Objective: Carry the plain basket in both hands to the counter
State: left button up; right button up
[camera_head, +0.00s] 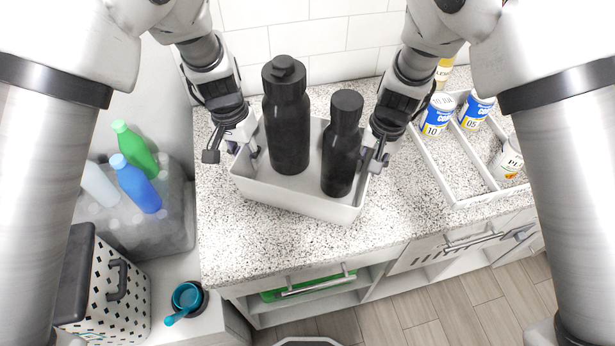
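The plain basket (300,201) is a white open tub in the middle of the camera_head view. It is on or just above the speckled counter (230,235); I cannot tell if it touches. Two black bottles stand in it, a taller one (287,120) at left and a shorter one (341,150) at right. My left gripper (232,151) is at the basket's left rim, its fingers apart, one outside and one over the inside. My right gripper (375,160) is at the right rim; its grip on the wall is partly hidden.
A white divided tray (447,178) with several cans stands right of the basket. At left, a grey crate (170,220) holds bottles. White tiles rise behind the counter.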

jog(key=shift+r, duration=0.15)
pick_arm(q)
notch_tip(320, 180, up, 12)
jog(key=a, duration=0.1)
jog(key=shift+w, duration=0.15)
pick_arm(e)
notch_tip(320, 180, up, 12)
jog(key=d, duration=0.1)
jog(key=shift+s, duration=0.2)
